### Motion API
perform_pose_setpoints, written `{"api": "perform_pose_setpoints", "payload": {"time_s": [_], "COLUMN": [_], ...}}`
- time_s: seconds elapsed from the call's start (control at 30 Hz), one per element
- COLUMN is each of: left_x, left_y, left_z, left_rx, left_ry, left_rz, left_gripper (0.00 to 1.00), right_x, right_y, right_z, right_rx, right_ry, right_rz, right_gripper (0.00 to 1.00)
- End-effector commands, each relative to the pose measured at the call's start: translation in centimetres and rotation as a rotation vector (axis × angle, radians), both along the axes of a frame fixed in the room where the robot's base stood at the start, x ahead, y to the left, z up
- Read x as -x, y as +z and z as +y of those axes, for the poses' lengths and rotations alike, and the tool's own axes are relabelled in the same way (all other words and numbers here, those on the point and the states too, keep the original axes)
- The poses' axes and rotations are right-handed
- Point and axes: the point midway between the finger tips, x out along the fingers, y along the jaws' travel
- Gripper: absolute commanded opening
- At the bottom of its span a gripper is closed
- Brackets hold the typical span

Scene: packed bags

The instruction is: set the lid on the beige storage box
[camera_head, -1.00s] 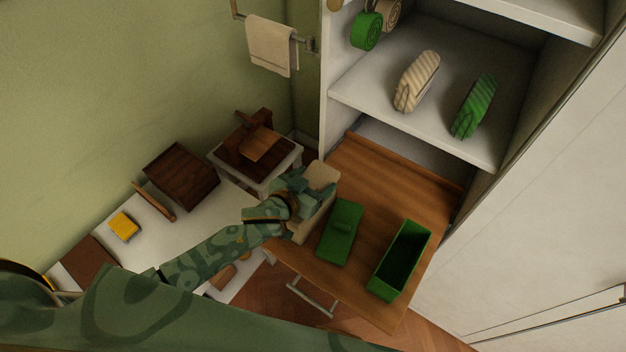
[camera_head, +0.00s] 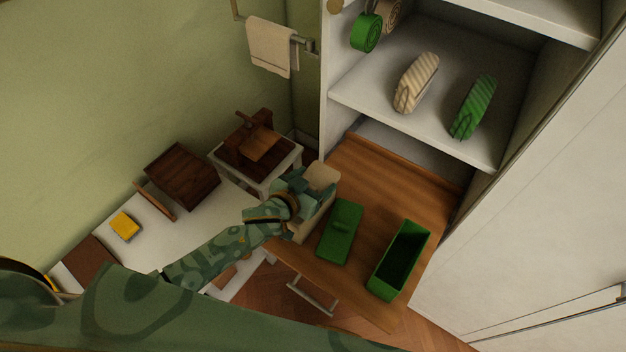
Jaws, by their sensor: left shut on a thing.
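The beige storage box (camera_head: 314,219) stands on the wooden drawer board, left of the green lid, with my left gripper and wrist covering much of it. My left gripper (camera_head: 306,190) is right over the box and shut on the beige lid (camera_head: 323,174), whose far end shows past the fingers. The lid lies at or just above the box's top; I cannot tell whether it touches the rim all round. The fingertips are mostly hidden. My right gripper is not in view.
A green lid (camera_head: 340,230) and an open green box (camera_head: 401,260) are on the wooden board (camera_head: 390,185). Rolled and striped beige and green bags sit on the shelf (camera_head: 430,115) above. A white bench (camera_head: 180,245) with brown boxes and a yellow item (camera_head: 125,225) is at left.

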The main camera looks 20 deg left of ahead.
Motion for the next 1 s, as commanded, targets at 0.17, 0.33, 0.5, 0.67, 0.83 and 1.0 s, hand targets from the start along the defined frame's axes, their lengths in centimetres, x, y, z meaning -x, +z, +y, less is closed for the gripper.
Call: {"api": "perform_pose_setpoints", "payload": {"time_s": [0.17, 0.33, 0.5, 0.67, 0.83, 1.0], "left_x": [0.0, 0.0, 0.0, 0.0, 0.0, 0.0], "left_y": [0.0, 0.0, -0.2, -0.5, -0.9, -1.2], "left_z": [0.0, 0.0, 0.0, 0.0, 0.0, 0.0], "left_rx": [0.0, 0.0, 0.0, -0.001, -0.001, 0.0], "left_ry": [0.0, 0.001, 0.001, 0.001, 0.001, 0.001], "left_rz": [0.0, 0.0, 0.0, 0.001, 0.001, 0.001], "left_gripper": [0.51, 0.51, 0.51, 0.51, 0.51, 0.51], "right_x": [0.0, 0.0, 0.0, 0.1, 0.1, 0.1], "right_y": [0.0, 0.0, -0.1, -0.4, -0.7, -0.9], "right_z": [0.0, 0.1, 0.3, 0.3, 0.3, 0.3], "right_rx": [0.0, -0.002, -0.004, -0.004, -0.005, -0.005], "right_ry": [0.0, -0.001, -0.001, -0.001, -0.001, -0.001], "right_rz": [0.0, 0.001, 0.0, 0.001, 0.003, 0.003], "right_gripper": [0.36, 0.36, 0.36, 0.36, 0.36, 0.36]}}
